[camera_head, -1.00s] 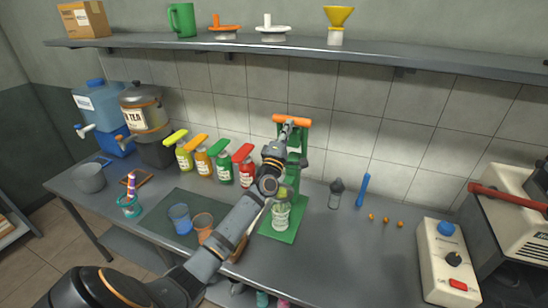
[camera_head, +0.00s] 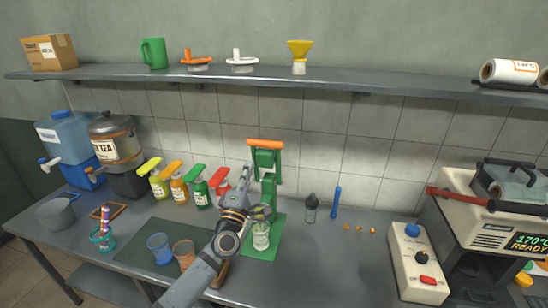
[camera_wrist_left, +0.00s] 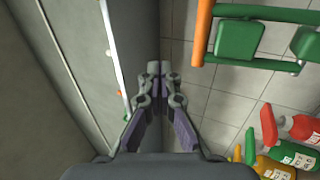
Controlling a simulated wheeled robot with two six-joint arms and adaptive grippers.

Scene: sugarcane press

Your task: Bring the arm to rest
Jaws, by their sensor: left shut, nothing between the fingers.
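My left gripper (camera_head: 246,170) is shut and empty, pointing up just left of the green press. In the left wrist view its closed fingertips (camera_wrist_left: 158,68) meet with nothing between them. The green press (camera_head: 267,187) stands on the table with its orange handle (camera_head: 264,143) across the top; this handle also shows in the wrist view (camera_wrist_left: 203,30). A clear glass (camera_head: 261,238) stands on the press base, partly behind my wrist. I cannot tell whether my arm touches the press. My right gripper is not in view.
Several colored bottles (camera_head: 201,195) stand left of my gripper. A blue cup (camera_head: 159,248) and an orange-brown cup (camera_head: 184,252) stand on a dark mat. A shaker (camera_head: 311,209) and a control box (camera_head: 416,270) are at the right. A shelf (camera_head: 220,81) runs above.

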